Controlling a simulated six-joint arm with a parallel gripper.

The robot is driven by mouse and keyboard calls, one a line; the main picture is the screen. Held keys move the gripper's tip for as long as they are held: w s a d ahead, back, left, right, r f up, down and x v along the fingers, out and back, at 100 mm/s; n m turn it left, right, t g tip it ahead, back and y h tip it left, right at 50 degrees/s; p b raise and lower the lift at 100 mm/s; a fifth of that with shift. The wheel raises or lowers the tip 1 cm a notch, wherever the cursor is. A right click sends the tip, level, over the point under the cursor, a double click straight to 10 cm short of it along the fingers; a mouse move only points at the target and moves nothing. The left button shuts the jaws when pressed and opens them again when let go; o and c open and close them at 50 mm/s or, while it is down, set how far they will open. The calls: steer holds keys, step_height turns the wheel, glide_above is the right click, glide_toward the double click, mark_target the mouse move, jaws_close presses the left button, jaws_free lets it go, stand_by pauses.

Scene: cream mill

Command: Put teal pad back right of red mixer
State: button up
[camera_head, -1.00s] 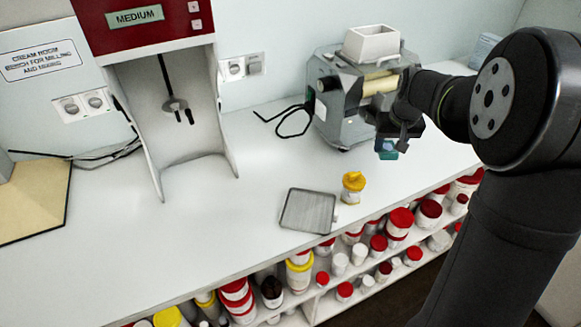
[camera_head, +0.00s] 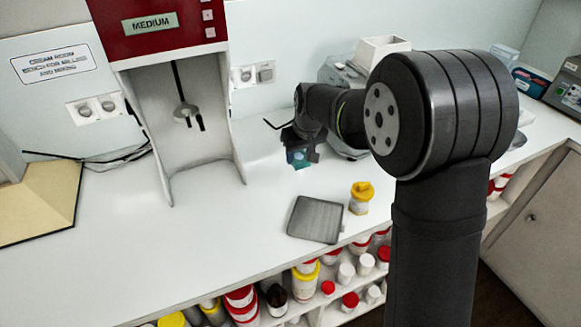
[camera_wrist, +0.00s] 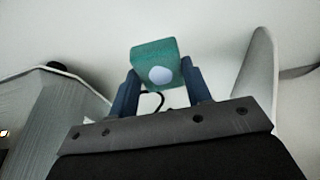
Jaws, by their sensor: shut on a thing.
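The teal pad (camera_head: 298,158) is held in my gripper (camera_head: 299,150), above the white bench in the head view. In the wrist view the teal pad (camera_wrist: 157,64) is a small block with a pale round spot, between the two blue fingers of my gripper (camera_wrist: 160,80). The red mixer (camera_head: 160,24), with a "MEDIUM" label, stands to the left of my gripper. Its pale side walls (camera_head: 150,140) reach down to the bench. The pad is to the right of the mixer's right wall, apart from it.
A grey mill (camera_head: 343,74) is partly hidden behind my arm. Wall sockets (camera_head: 253,76) are behind. Bare bench (camera_head: 262,180) lies between mixer and tray.

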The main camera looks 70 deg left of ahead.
mark_target(291, 176)
steer(key=shift+s+a+f, duration=0.9)
steer(key=shift+s, duration=0.1)
steer(key=shift+f, duration=1.95)
steer(key=shift+f, duration=0.1)
steer(key=o, duration=0.9)
steer(key=v, duration=1.2)
